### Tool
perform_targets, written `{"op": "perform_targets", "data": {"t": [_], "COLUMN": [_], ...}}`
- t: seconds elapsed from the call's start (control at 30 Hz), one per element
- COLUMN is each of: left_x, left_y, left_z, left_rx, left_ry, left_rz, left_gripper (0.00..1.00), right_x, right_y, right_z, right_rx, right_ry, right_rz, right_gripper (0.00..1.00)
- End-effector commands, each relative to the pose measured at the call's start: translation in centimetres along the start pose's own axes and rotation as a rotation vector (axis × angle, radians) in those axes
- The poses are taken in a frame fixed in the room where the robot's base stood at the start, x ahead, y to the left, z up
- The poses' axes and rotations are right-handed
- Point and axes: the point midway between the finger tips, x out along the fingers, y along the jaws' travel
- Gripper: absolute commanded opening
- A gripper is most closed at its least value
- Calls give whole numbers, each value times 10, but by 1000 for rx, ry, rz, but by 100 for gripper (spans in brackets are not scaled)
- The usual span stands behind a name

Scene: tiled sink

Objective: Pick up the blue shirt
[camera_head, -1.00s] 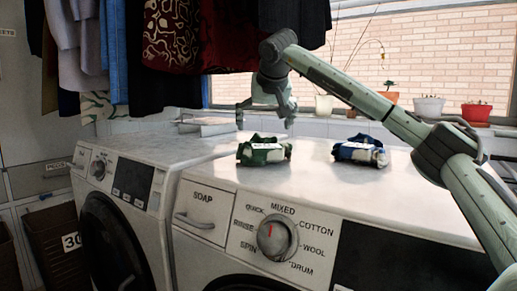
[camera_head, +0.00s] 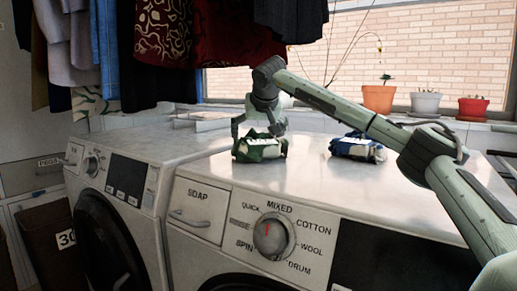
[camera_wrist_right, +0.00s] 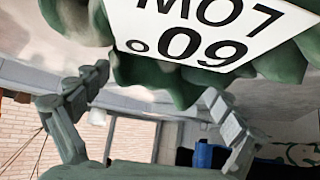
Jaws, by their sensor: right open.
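The blue shirt (camera_head: 357,147) is a folded bundle with a white patch, lying on top of the right washing machine in the head view. A folded green shirt (camera_head: 259,149) with a white label lies to its left. My right gripper (camera_head: 258,126) is at the green shirt, left of and apart from the blue shirt. In the right wrist view my right gripper (camera_wrist_right: 156,86) has its fingers spread, with the green shirt (camera_wrist_right: 165,75) and its label close to the camera. I cannot tell whether they touch. My left gripper is not in view.
The white right washing machine (camera_head: 215,183) has a clear top around the shirts. Another washing machine (camera_head: 125,160) stands to its left. Clothes (camera_head: 165,50) hang above. Potted plants (camera_head: 425,102) stand along the window sill behind.

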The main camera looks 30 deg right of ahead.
Motion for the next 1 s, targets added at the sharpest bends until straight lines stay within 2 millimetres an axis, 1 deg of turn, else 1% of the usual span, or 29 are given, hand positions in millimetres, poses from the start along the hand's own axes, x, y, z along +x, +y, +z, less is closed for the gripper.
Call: {"op": "perform_targets", "data": {"t": [0.07,0.17,0.6,0.83,1.0], "left_x": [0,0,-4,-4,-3], "left_y": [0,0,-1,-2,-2], "left_z": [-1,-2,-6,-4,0], "left_rx": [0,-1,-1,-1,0], "left_ry": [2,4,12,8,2], "left_rz": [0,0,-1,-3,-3], "left_gripper": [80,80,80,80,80], "right_x": [0,0,-1,-2,-10], "right_y": [0,0,0,-1,-1], "right_z": [0,0,-1,-2,-10], "right_rx": [0,0,0,0,0], "right_ry": [0,0,2,2,4], "right_rz": [0,0,-1,-1,-3], "right_gripper": [95,84,30,28,27]}}
